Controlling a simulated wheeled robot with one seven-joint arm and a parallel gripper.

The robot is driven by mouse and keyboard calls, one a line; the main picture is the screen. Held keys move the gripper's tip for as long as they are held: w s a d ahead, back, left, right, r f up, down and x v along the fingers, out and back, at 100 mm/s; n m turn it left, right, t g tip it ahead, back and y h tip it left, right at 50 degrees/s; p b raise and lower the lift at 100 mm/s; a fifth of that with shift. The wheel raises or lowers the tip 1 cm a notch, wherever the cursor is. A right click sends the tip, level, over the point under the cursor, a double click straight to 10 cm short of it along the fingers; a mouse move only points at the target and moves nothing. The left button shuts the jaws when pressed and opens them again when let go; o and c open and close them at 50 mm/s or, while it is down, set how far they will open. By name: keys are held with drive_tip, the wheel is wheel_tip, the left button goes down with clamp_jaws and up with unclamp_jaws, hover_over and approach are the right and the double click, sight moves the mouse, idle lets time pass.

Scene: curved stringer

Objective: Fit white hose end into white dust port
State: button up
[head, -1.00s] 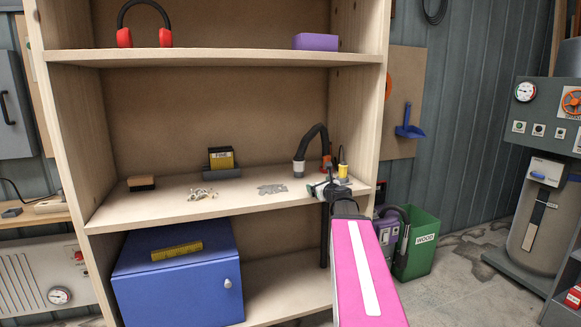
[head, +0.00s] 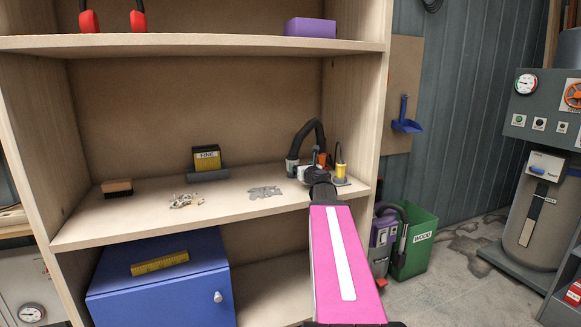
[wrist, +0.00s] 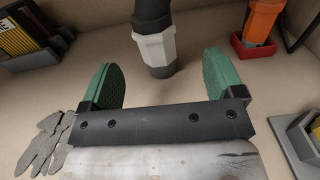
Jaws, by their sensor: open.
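The white hose end (wrist: 156,52) hangs from a black hose (wrist: 150,12) and shows near the top middle of the wrist view. In the head view the black hose (head: 309,132) arches above the middle shelf at the right, its lower end partly hidden behind my gripper (head: 306,172). In the wrist view my gripper (wrist: 163,70) is open, with green pads on both sides of the white hose end. Gaps show between the pads and the hose end, so it is not gripped. I cannot make out a white dust port in these views.
An orange tool (wrist: 263,20) in a red holder and a yellow tool (head: 341,170) in a grey holder stand close to the right. A yellow-and-black block (head: 207,158) and grey flat scraps (head: 264,192) lie to the left. The purple box (head: 310,28) is on the shelf above.

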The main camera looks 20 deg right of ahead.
sight(295, 163)
drive_tip(key=w, duration=0.4)
drive_tip(key=shift+w, duration=0.25)
drive_tip(key=w, duration=0.3)
drive_tip(key=w+a, duration=0.1)
drive_tip(key=w, duration=0.1)
drive_tip(key=shift+f, duration=0.25)
drive_tip(key=c, duration=1)
